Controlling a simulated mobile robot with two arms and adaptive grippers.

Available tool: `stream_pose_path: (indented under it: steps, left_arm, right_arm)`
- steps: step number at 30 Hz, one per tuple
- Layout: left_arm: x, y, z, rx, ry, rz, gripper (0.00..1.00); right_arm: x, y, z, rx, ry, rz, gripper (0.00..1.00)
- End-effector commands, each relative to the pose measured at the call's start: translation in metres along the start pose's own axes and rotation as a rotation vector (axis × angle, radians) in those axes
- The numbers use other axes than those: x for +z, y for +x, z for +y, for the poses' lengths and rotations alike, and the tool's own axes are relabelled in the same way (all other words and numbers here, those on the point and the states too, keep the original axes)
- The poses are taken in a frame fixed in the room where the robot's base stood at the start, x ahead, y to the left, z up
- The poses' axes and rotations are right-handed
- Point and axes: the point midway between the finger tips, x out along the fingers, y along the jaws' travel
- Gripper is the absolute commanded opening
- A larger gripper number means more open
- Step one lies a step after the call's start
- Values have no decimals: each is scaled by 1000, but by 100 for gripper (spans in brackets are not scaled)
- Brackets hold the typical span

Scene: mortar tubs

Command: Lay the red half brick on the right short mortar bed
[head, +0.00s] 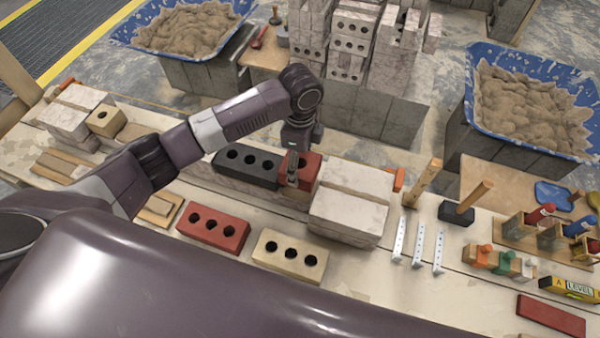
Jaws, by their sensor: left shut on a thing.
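The red half brick (311,168) is at the middle of the bench, at the right end of the black three-hole brick (246,167) on the low wall. My left gripper (292,172) points down from above and is shut on the red half brick, covering part of it. I cannot tell whether the half brick touches the course below or hangs just over it. The right short mortar bed cannot be made out; the half brick and gripper cover that spot. My right gripper is not in view.
A pale block stack (348,211) stands close to the right of the half brick. A red three-hole brick (213,228) and a cream brick (289,256) lie in front. White strips (418,246) and a mallet (465,204) lie to the right. Mortar tubs (530,105) stand behind.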

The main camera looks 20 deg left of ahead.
Motion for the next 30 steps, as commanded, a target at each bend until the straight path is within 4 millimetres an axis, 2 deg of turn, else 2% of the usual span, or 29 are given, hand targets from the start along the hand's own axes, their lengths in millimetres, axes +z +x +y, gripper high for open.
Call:
stream_pose_path:
  steps: [7,15,28,29,30]
  left_arm:
    - [0,18,-1,-2,-2,2,10]
    - [-1,52,-1,-2,-1,2,10]
    - [-1,58,-2,-4,-1,2,10]
    - [0,60,0,-1,-1,0,67]
    - [0,60,0,-1,0,0,72]
  right_arm:
    - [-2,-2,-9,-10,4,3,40]
    - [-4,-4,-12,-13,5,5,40]
    - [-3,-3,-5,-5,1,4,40]
    - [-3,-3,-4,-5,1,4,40]
    - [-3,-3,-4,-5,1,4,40]
